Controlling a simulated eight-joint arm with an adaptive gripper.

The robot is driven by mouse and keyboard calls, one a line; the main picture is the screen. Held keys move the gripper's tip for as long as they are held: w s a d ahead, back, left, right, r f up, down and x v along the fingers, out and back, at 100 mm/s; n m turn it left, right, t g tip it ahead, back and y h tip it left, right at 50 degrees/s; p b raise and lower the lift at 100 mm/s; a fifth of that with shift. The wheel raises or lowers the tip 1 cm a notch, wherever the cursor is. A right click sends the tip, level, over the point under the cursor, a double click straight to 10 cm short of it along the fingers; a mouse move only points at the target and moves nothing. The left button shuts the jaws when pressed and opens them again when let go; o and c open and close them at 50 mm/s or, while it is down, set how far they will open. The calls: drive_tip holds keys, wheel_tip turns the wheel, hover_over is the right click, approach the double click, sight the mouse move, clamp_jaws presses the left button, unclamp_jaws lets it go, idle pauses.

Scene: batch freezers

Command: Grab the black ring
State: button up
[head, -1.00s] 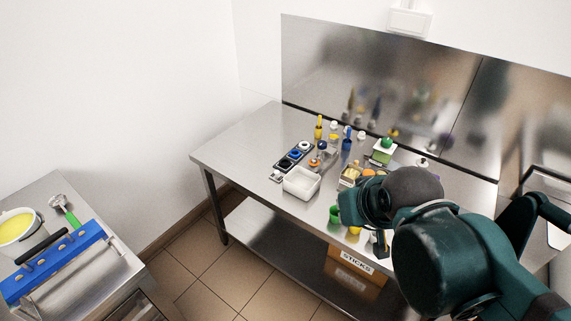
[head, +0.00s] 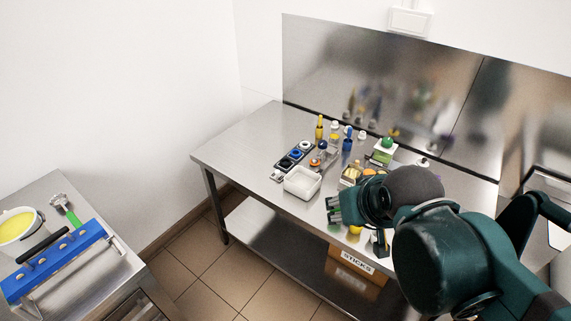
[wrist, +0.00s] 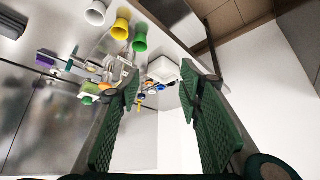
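The black ring (head: 285,163) sits at the near end of a dark holder, in a row with a blue ring (head: 295,154) and a white ring (head: 304,146) on the steel table. My gripper (head: 334,207) is over the table's front edge, to the right of and nearer than the black ring, and apart from it. In the wrist view my gripper (wrist: 160,86) is open, with its two green ridged fingers wide apart and nothing between them. The small ring group beyond the fingertips is too small there to tell the black ring apart.
A white bin (head: 302,182) stands between my gripper and the ring holder. Bottles, including a yellow one (head: 319,128) and a blue one (head: 347,145), stand behind. Cups, including a yellow one (wrist: 120,29), are near my gripper. The table's left end is clear.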

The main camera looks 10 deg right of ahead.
drive_tip(key=w+a+r+m+g+p, duration=0.15)
drive_tip(key=w+m, duration=0.45)
drive_tip(key=w, duration=0.8)
drive_tip(key=w+a+r+m+g+p, duration=0.15)
drive_tip(key=w+m, duration=0.45)
drive_tip(key=w, duration=0.9)
drive_tip(key=w+a+f+m+g+p, duration=0.1)
drive_tip(key=w+a+f+m+g, duration=0.2)
drive_tip(key=w+f+m, duration=0.7)
drive_tip(key=w+f+g, duration=0.1)
drive_tip(key=w+f, duration=1.1)
drive_tip(key=shift+w+m, duration=0.3)
drive_tip(key=shift+a+f, duration=0.1)
drive_tip(key=shift+f, duration=1.25)
